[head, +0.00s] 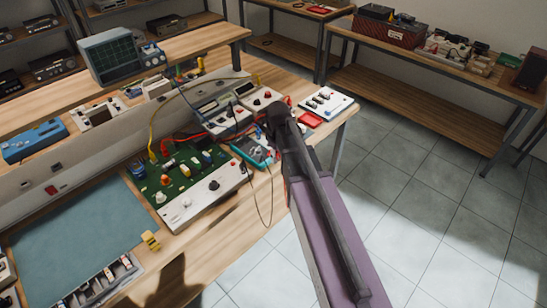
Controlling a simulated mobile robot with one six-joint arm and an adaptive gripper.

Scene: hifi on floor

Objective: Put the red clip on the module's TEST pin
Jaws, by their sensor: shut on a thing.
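My gripper (273,122) is over the right part of the workbench, reaching in from the lower right. Its fingers are small and dark here, and they hide what they are shut on. A red lead (205,133) runs from the green board toward my gripper, so the held thing appears to be the red clip, though I cannot make out its shape. A green circuit board module (185,172) with a white front panel (190,207) lies left of my gripper. I cannot pick out which pin is the TEST pin.
A teal handheld meter (252,152) lies close to my gripper, with a dark cable hanging over the bench edge. Bench instruments (220,112) stand behind. A white panel (325,103) lies right. A yellow lead (152,125) arches over the board. A blue-green mat (75,235) lies left.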

